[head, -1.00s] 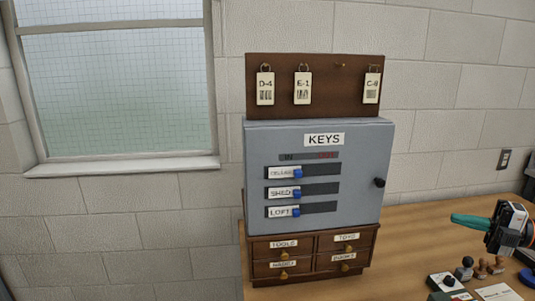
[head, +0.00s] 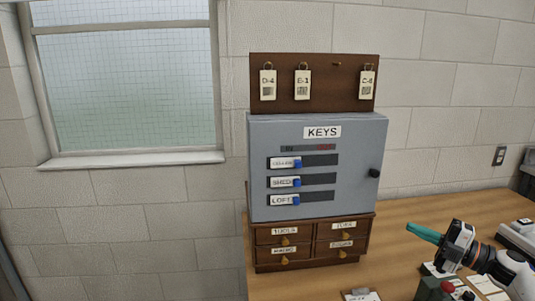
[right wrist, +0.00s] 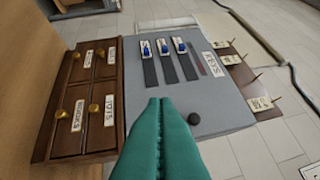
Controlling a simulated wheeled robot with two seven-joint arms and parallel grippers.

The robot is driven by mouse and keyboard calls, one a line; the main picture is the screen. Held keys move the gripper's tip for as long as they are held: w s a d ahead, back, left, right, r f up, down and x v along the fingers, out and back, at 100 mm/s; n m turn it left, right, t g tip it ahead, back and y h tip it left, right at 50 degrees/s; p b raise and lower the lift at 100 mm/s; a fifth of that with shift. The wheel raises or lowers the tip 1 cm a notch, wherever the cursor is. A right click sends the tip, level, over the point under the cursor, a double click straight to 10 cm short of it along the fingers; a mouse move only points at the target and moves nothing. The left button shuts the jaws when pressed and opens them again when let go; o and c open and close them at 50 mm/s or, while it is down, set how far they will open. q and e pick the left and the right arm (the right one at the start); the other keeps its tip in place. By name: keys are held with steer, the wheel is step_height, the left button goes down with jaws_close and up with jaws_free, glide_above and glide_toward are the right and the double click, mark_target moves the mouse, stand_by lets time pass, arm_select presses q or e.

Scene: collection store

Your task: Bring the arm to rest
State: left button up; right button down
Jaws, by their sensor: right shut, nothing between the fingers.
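My right gripper (head: 424,232) is at the lower right of the head view, above the wooden table. Its teal fingers are shut and empty, and they point left toward the key cabinet. In the right wrist view the closed fingers (right wrist: 160,108) show in front of the grey key cabinet (right wrist: 205,88), apart from anything as far as I can tell. The grey key cabinet (head: 350,180) is shut, with three blue sliders at the left of their slots. My left gripper is in neither view.
Below the cabinet is a small wooden drawer unit (head: 312,262), its drawers shut. Above is a brown hook board (head: 318,75) with three tags and one bare hook. The table (head: 395,225) between is clear.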

steer(key=a+f+m+t+h, duration=0.5)
steer(key=a+f+m, duration=0.4)
steer(key=a, duration=0.1)
steer(key=s+a+f+m+g+h, duration=0.1)
steer(key=s+a+f+m+h, duration=0.2)
steer(key=s+f+m+h, duration=0.45)
steer(key=s+a+f+m+g+h, duration=0.1)
steer(key=s+f+m+g, duration=0.25)
steer(key=s, duration=0.65)
steer(key=s+a+f+m+g+h, duration=0.1)
steer(key=s+f+m+g, duration=0.3)
steer(key=s, duration=0.6)
steer(key=s+a+f+m+g+h, duration=0.1)
steer(key=s+f+g, duration=0.1)
steer(key=s+g, duration=0.5)
steer(key=s+f, duration=0.2)
steer(key=f, duration=1.1)
steer(key=s+f, duration=0.2)
steer(key=f, duration=1)
steer(key=s+d+f, duration=0.3)
steer(key=s+f, duration=1.3)
steer(key=shift+s+d+f+n+p, duration=0.2)
steer(key=shift+s+n+p, duration=0.1)
steer(key=shift+p, duration=0.1)
